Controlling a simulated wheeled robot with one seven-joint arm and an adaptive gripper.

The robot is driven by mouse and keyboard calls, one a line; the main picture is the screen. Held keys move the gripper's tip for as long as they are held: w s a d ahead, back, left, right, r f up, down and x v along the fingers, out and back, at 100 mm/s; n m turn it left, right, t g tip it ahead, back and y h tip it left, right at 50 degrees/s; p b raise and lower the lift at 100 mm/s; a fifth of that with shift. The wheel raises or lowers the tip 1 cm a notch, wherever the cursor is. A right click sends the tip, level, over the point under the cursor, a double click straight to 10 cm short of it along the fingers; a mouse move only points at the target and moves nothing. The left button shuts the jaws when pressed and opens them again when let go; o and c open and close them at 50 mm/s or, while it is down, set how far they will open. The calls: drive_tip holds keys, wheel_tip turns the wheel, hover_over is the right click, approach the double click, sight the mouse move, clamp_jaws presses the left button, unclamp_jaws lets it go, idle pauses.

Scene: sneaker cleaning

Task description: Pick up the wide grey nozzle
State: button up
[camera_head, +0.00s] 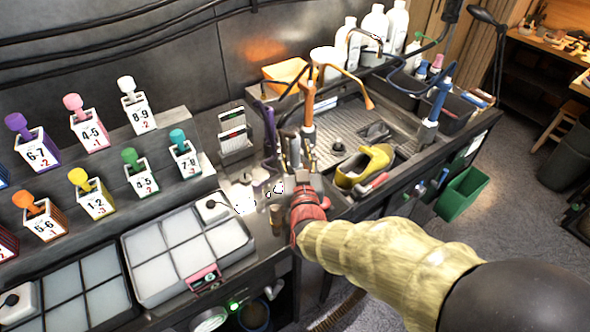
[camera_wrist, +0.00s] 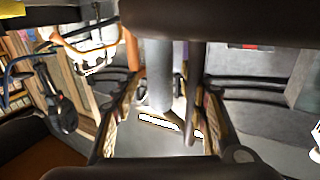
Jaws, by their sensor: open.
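My gripper (camera_head: 297,178) reaches in over the worktop, left of the sink, among upright tools. In the wrist view its two fingers (camera_wrist: 165,112) stand open and apart. A grey upright piece (camera_wrist: 160,76), which looks like the wide grey nozzle, stands between them. I see no clear contact with either finger. A thinner, darker grey piece (camera_wrist: 192,85) stands just right of it, near the right finger. In the head view the grey piece (camera_head: 293,147) shows just behind the fingers, and its lower part is hidden.
An orange-handled tool (camera_head: 308,112) and a purple one (camera_head: 269,128) stand close beside the grey pieces. A yellow shoe (camera_head: 365,166) lies in the sink area to the right. A lidded compartment tray (camera_head: 183,250) is at left. Small bright white patches lie on the worktop.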

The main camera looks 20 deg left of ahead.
drive_tip(key=shift+w+a, duration=0.2)
drive_tip(key=shift+w, duration=0.2)
drive_tip(key=shift+r, duration=0.1)
drive_tip(key=shift+c, duration=0.5)
clamp_jaws()
